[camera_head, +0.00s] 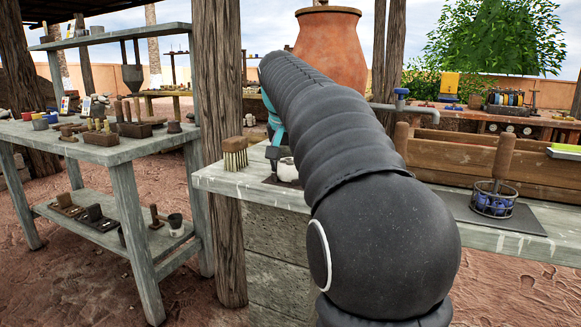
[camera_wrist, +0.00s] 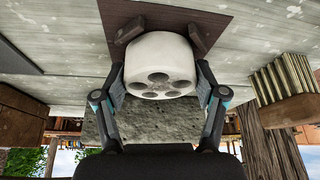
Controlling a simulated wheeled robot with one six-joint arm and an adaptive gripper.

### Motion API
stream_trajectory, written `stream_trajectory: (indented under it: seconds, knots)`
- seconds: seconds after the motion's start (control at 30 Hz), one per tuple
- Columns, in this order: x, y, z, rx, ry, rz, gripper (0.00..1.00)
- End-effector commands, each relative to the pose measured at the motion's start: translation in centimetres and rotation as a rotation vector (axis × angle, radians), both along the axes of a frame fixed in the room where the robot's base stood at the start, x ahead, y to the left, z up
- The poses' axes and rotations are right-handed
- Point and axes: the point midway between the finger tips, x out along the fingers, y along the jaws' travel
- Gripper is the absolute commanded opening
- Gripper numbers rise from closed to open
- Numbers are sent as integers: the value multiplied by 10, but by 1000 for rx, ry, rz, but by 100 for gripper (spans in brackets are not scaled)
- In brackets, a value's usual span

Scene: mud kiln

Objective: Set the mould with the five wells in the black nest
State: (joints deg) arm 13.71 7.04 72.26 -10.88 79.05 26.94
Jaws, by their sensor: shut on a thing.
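The mould is a white, rounded block (camera_wrist: 160,62) with several round wells in the face turned to the wrist camera. My gripper (camera_wrist: 161,82) is shut on it, one finger at each side. The mould also shows as a small white shape (camera_head: 287,168) at the left part of the bench, partly hidden by my arm. Behind the mould in the wrist view is a dark plate (camera_wrist: 180,13) with two brown bars beside the mould. I cannot tell whether the mould touches the plate, nor whether this plate is the black nest.
A bristle brush (camera_head: 235,153) stands on the bench (camera_head: 215,182) left of the mould. At right, a wire basket (camera_head: 493,198) with blue things stands on a dark mat (camera_head: 462,207), before a wooden trough (camera_head: 460,166). A wooden post (camera_head: 222,255) rises at the bench's left end.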

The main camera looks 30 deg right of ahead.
Motion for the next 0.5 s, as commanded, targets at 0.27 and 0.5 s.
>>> stream_trajectory:
  seconds: [0.27, 0.5]
  knots:
    - [0, 0, -2, -1, -1, 0, 20]
    - [0, -1, -1, 0, 0, -1, 96]
